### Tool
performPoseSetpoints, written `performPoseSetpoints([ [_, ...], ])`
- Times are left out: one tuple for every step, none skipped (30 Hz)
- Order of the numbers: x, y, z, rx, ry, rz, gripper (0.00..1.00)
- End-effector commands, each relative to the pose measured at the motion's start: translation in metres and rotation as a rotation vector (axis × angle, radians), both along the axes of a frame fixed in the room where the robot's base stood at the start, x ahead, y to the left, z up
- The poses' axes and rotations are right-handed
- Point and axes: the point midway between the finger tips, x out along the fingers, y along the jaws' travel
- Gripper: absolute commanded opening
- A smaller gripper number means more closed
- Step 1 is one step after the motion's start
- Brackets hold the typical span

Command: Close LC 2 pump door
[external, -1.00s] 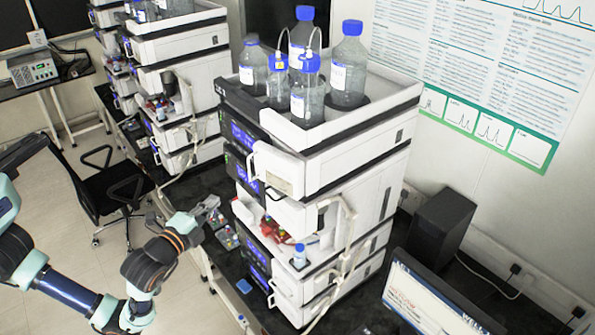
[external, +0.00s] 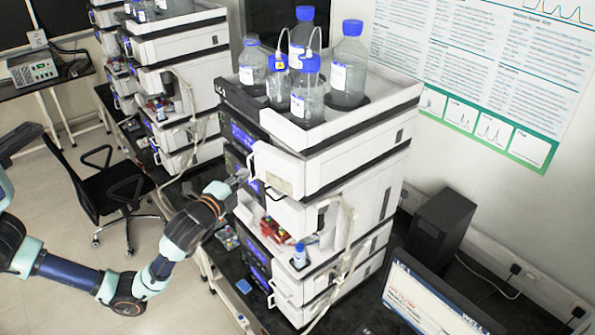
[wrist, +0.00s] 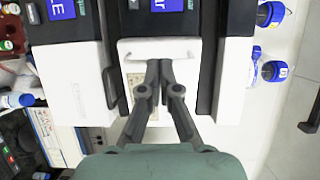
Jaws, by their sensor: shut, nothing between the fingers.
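A white pump door (external: 280,171) with a handle sits on the front of the nearest instrument stack (external: 350,170) and appears to stand out from it, open. My gripper (external: 238,178) is shut and empty, beside the stack's front left. In the wrist view my gripper (wrist: 160,68) has its fingertips together in front of the panel, just below its handle. I cannot tell whether they touch it.
Several blue-capped bottles (external: 347,75) stand on top of the stack. Red-capped vials (external: 272,229) sit on a lower open shelf. More stacks (external: 180,60) stand behind to the left. A monitor (external: 435,300) is at front right. An office chair (external: 115,190) stands on the floor left.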

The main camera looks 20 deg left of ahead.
Motion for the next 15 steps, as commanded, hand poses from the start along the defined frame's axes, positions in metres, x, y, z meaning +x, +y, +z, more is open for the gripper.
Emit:
performPoseSetpoints([
  [0.0031,-0.0005,0.0006,0.001,0.0,0.0,0.0],
  [0.0041,-0.0008,0.0002,0.0,0.0,0.0,0.0],
  [0.005,-0.0011,0.0,0.0,0.0,-0.001,0.0],
  [0.0053,-0.0012,-0.0001,-0.001,-0.001,-0.001,0.0],
  [0.0055,-0.0012,-0.0003,-0.001,-0.001,-0.001,0.0],
  [0.0054,-0.0013,-0.0004,-0.001,-0.001,-0.001,0.0],
  [0.0054,-0.0012,-0.0005,-0.001,-0.001,-0.001,0.0],
  [0.0054,-0.0012,-0.0005,-0.001,-0.001,-0.001,0.0],
  [0.0053,-0.0012,-0.0006,-0.001,-0.001,-0.001,0.0],
  [0.0053,-0.0012,-0.0005,-0.001,-0.001,-0.001,0.0],
  [0.0053,-0.0012,-0.0006,-0.001,-0.001,-0.001,0.0],
  [0.0056,-0.0012,-0.0004,0.0,0.0,-0.001,0.0],
  [0.0065,-0.001,0.0002,0.0,0.0,0.0,0.0],
  [0.0083,-0.0009,0.0009,0.0,0.0,0.0,0.0],
  [0.0121,-0.0006,0.002,0.001,0.0,0.002,0.0],
])
